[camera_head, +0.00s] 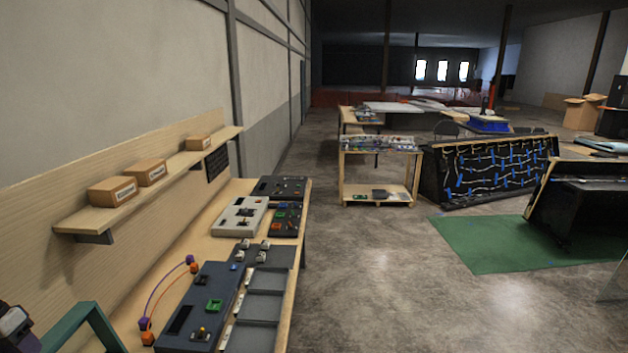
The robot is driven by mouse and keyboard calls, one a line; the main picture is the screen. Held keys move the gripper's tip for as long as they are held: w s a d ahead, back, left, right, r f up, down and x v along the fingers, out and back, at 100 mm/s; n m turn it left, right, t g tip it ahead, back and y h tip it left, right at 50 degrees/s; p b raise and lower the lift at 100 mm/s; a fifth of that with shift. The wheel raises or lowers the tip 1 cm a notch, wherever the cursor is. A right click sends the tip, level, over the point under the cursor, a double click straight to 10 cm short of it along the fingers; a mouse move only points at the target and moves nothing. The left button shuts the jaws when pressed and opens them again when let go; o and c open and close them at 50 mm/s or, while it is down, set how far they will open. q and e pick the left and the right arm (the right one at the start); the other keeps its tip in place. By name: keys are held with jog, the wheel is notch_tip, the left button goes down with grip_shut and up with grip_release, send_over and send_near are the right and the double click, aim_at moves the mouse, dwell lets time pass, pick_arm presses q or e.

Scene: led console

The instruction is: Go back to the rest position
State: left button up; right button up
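Neither of my grippers can be made out in the head view. The workbench (225,198) runs along the left wall. On its near part lies a dark console panel (190,318) with a green block and a small yellow-topped part. Beside it is a grey tray with compartments (264,307). Purple and orange cables (160,290) with end plugs lie left of the panel. Farther back are a light grey console (240,216) and dark console modules (287,217). Several small white-grey pieces (243,244) stand on a dark plate.
A shelf (80,222) above the bench holds three cardboard boxes (112,190). A teal frame (90,322) and a cut-off dark object (14,325) are at the bottom left. A wooden cart (380,167), a wired panel (490,168) and a green mat (490,240) stand right. Open floor (375,280) lies between.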

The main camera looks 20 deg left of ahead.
pick_arm(q)
jog(key=w+d+r+m+t+y, duration=0.25)
jog(key=w+d+r+y, duration=0.25)
jog(key=w+y, duration=0.35)
jog(key=d+f+m+t, duration=0.2)
jog(key=d+f, duration=0.2)
jog(key=d, duration=0.7)
jog(key=d+f+m+t, duration=0.2)
jog(key=d+f+t, duration=0.15)
jog(key=d, duration=0.75)
jog(key=s+d+f+g+h, duration=0.1)
jog(key=s+d+f+h, duration=0.1)
jog(key=s+d+f, duration=0.55)
jog(key=s+d+f+g+h, duration=0.15)
jog(key=s+d, duration=0.35)
jog(key=d, duration=0.5)
jog(key=s+d+f+g+h, duration=0.25)
jog(key=s+d+f, duration=0.35)
jog(key=s+f, duration=0.5)
jog(key=w+r+p+v, duration=0.1)
jog(key=w+p+v, duration=0.2)
jog(key=p+v, duration=1.1)
jog(key=shift+d+r+n+g, duration=0.3)
jog(key=shift+d+r+n, duration=0.05)
jog(key=shift+r+n, duration=0.15)
